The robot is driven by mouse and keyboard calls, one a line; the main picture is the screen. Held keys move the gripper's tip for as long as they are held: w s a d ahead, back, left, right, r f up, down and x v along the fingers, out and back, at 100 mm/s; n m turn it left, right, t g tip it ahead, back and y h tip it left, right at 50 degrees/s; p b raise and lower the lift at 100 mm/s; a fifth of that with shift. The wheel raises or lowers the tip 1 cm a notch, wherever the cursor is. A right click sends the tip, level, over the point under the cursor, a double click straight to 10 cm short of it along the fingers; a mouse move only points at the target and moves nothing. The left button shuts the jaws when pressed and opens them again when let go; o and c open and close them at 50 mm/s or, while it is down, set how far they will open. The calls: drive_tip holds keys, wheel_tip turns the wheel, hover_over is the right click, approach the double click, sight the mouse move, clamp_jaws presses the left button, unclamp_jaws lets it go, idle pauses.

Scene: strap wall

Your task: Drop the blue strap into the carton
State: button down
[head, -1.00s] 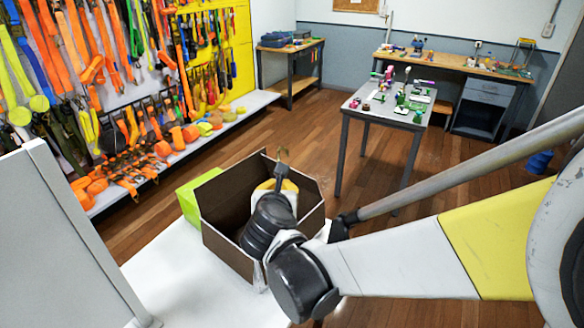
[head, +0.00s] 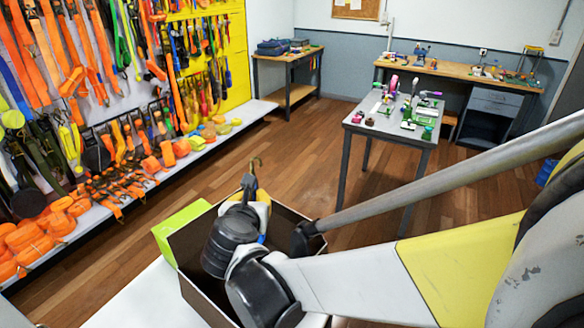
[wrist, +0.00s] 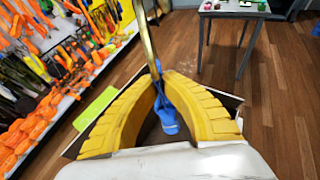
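The blue strap (wrist: 168,118) hangs between the yellow fingers of my gripper (wrist: 160,82) in the wrist view, with a metal hook or rod (wrist: 150,45) rising above it. The fingers close in on the strap near its top, and its lower part hangs down between them. In the head view my gripper (head: 255,198) is over the open carton (head: 188,250), with the hook (head: 256,164) sticking up and only a little blue showing. The carton has dark brown inside walls; its floor is mostly hidden by my arm.
The carton stands on a white surface (head: 140,298), with a bright green box (head: 180,226) beside it. A wall of straps (head: 110,90) with a low shelf (head: 150,178) is at left. A grey table (head: 392,122) with small items stands beyond. Wooden floor lies between.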

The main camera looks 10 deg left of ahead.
wheel_tip(320, 180, down, 2)
drive_tip(key=shift+f+b, duration=0.1)
drive_tip(key=shift+b, duration=0.45)
drive_tip(key=c, duration=1.5)
unclamp_jaws()
drive_tip(key=shift+c, duration=0.2)
